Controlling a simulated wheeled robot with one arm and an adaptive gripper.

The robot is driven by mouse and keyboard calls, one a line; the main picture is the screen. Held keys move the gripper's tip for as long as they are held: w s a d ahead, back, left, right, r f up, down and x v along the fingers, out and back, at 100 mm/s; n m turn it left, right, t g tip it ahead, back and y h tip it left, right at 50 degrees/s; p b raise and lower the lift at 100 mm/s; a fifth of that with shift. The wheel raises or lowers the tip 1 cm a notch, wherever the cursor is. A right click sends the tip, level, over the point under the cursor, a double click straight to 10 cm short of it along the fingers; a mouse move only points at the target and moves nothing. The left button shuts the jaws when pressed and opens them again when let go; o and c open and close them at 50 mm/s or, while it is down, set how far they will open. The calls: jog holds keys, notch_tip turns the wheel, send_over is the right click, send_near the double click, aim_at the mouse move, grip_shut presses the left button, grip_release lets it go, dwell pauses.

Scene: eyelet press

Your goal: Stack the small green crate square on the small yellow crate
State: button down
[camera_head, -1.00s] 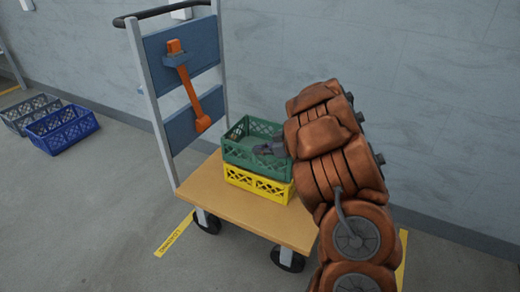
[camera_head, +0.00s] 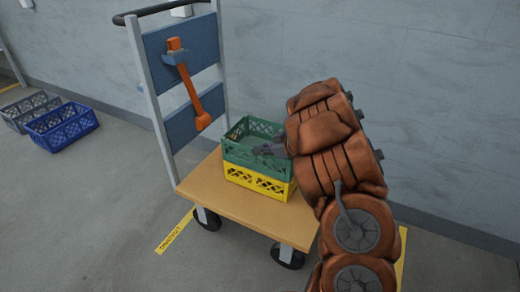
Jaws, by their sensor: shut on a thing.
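The small green crate (camera_head: 240,154) sits directly over the small yellow crate (camera_head: 258,183) on the wooden deck of a trolley. The two look lined up on the sides I see, with no clear gap between them. My gripper (camera_head: 268,150) reaches in from the right and is shut on the green crate, at its right part. The fingertips are small in this view, and my arm hides the right end of the green crate.
The trolley deck (camera_head: 225,207) is bare in front of the crates. Its blue-panelled handle frame (camera_head: 190,88) rises at the left, with an orange tool on it. A blue crate (camera_head: 62,128) and a grey crate (camera_head: 30,113) stand on the floor far left. A wall runs behind.

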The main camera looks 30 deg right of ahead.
jog(key=c, duration=1.2)
grip_release()
jog(key=shift+c, duration=0.2)
jog(key=shift+r+p, duration=3.5)
jog(key=shift+p, duration=0.9)
